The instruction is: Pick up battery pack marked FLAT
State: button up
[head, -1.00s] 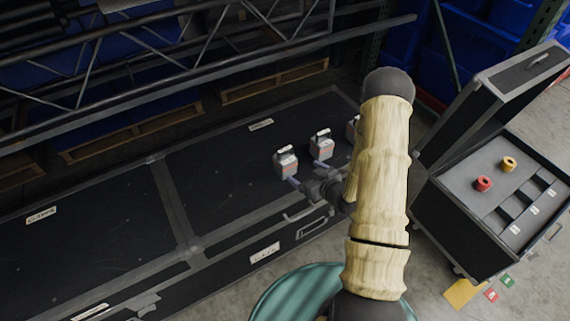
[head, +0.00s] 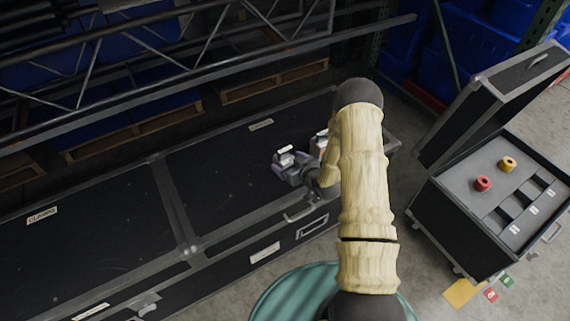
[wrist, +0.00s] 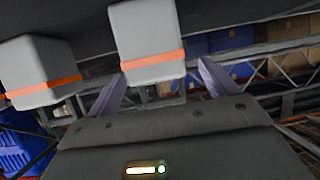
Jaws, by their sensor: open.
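Grey battery packs with an orange band stand on the black case. In the head view the left pack (head: 284,157) is partly covered by my gripper (head: 287,170), and a second pack (head: 319,143) is partly behind my arm. In the wrist view my open fingers (wrist: 161,80) lie on either side of the lower end of one pack (wrist: 148,45); I cannot tell whether they touch it. Another pack (wrist: 40,72) is outside the fingers to the left. No FLAT marking is readable, and a third pack is hidden behind my arm.
The long black case (head: 228,195) has a broad clear lid to the left of the packs. An open case (head: 455,205) with a red roll (head: 482,184) and a yellow roll (head: 508,164) stands at right. A dark metal truss (head: 200,65) crosses behind.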

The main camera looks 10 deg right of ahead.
aim_at(282, 156)
jog(key=x, duration=0.5)
jog(key=shift+w+d, duration=0.1)
jog(key=shift+c, duration=0.3)
jog(key=shift+r, duration=0.1)
jog(key=c, duration=1.7)
jog(key=shift+o, duration=0.2)
notch_tip(282, 156, up, 10)
